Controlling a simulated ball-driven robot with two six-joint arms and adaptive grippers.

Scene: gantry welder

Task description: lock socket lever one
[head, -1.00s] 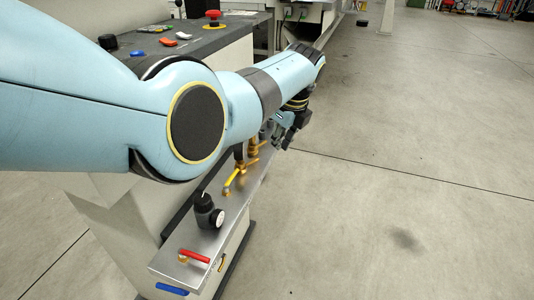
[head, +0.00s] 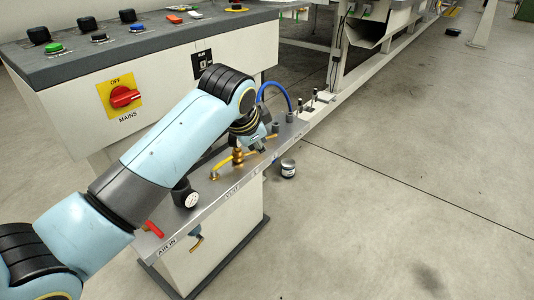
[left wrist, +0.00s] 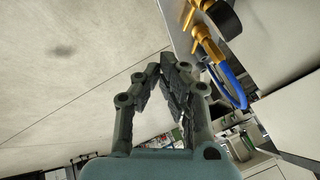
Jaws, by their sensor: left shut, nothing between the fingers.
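A narrow metal shelf (head: 222,197) carries the fittings. Near its middle are a yellow-handled valve (head: 222,166) and a brass fitting (head: 238,158). Farther along stand two short grey cylinders (head: 277,128) and two small dark upright levers (head: 303,102). Which of these is socket lever one I cannot tell. My left gripper (head: 262,146) is over the shelf, just beyond the brass fitting. In the left wrist view the left gripper (left wrist: 163,72) is shut and empty, with brass fittings (left wrist: 205,38) and a blue hose (left wrist: 232,84) to its right. My right gripper is out of view.
A control cabinet with a red mains switch (head: 124,97) and several buttons stands behind my arm. A dark gauge (head: 185,194) and a red lever (head: 153,229) are at the shelf's near end. A small round container (head: 288,168) shows beside the shelf.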

